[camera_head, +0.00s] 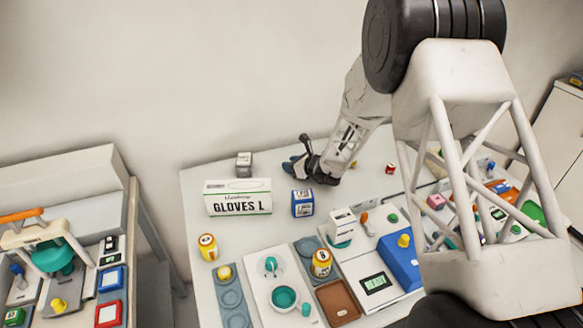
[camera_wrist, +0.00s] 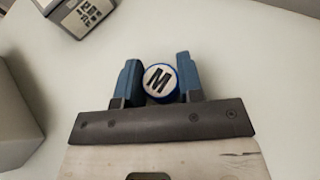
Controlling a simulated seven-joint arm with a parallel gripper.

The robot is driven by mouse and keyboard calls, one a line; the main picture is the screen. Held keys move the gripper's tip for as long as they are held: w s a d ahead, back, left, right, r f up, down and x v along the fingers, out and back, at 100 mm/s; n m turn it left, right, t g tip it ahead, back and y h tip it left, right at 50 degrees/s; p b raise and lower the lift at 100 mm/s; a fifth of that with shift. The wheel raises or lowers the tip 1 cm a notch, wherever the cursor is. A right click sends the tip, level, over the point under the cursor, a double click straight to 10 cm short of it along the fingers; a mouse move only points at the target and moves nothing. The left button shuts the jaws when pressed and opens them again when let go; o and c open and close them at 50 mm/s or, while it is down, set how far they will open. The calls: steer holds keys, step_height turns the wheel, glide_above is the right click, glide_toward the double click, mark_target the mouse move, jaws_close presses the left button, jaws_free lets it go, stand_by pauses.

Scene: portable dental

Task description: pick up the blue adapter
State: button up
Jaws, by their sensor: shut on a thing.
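The blue adapter (camera_wrist: 160,80) is a small round piece with a blue rim and a white top marked with a black "M". In the wrist view it sits between the two blue fingers of my gripper (camera_wrist: 158,62), which is shut on it. In the head view my gripper (camera_head: 297,160) is low over the back of the table, behind and right of the gloves box. The adapter cannot be made out clearly there. I cannot tell whether it still touches the table.
A white gloves box (camera_head: 238,197) and a small grey box (camera_head: 244,164) stand left of my gripper. A blue-and-white box (camera_head: 303,203) stands in front of it. Yellow jars, a brown tray (camera_head: 337,303) and a blue case (camera_head: 399,262) crowd the front.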

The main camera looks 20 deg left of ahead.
steer(key=shift+r, duration=5.05)
